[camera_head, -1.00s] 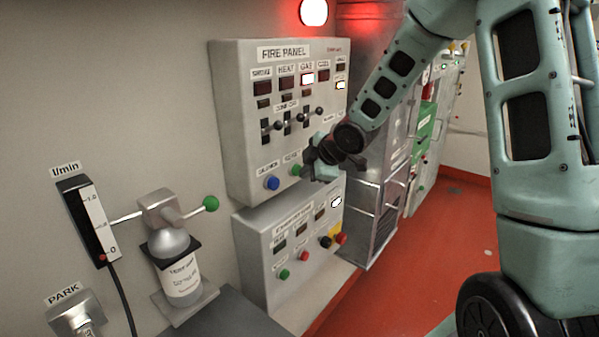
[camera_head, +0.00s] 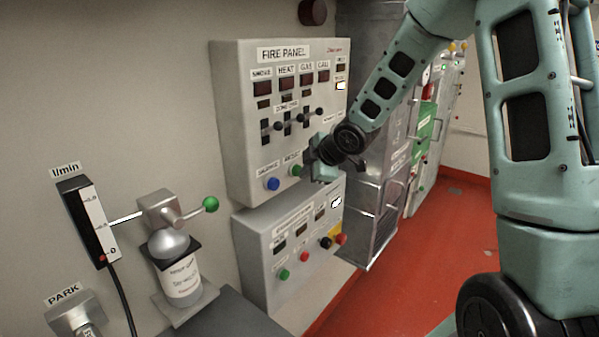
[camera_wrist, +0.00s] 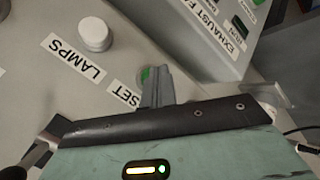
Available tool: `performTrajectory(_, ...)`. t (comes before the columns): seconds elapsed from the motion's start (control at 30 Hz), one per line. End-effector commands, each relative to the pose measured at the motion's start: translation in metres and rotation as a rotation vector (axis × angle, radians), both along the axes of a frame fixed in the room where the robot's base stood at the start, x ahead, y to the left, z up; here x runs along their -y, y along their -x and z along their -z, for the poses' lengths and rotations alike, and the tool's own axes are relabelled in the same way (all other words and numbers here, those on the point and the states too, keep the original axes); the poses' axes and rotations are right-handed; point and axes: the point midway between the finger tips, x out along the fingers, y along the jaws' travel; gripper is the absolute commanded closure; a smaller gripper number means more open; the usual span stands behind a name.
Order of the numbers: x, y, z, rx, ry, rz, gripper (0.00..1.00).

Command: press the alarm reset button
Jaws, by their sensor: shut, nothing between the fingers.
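The fire panel (camera_head: 230,120) hangs on the wall with a blue button (camera_head: 273,184) and a green button (camera_head: 296,170) low on its face. The green button also shows in the wrist view (camera_wrist: 145,73), partly hidden behind my fingers, beside a label of which "SET" is readable. My gripper (camera_head: 309,172) is shut and empty, its tips at or very near the green button. The wrist view shows the closed fingers (camera_wrist: 157,76) overlapping the button's edge. I cannot tell whether they touch it. The panel's gas window (camera_head: 306,78) is dark.
A dark round lamp (camera_head: 313,12) sits above the panel. A lower panel (camera_head: 252,262) with several buttons is just below. A white button (camera_wrist: 95,34) stands near the "LAMPS" label. A lever with a green knob (camera_head: 210,204) projects at left. Red floor (camera_head: 440,250) is open at right.

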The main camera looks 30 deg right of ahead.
Motion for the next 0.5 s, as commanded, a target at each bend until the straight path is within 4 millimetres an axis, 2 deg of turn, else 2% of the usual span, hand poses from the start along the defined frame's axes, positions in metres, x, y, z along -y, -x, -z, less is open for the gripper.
performTrajectory(0.23,0.004,0.013,-0.001,0.001,0.0,0.0,1.0)
performTrajectory(0.5,0.005,0.015,-0.001,0.001,0.0,0.0,1.0)
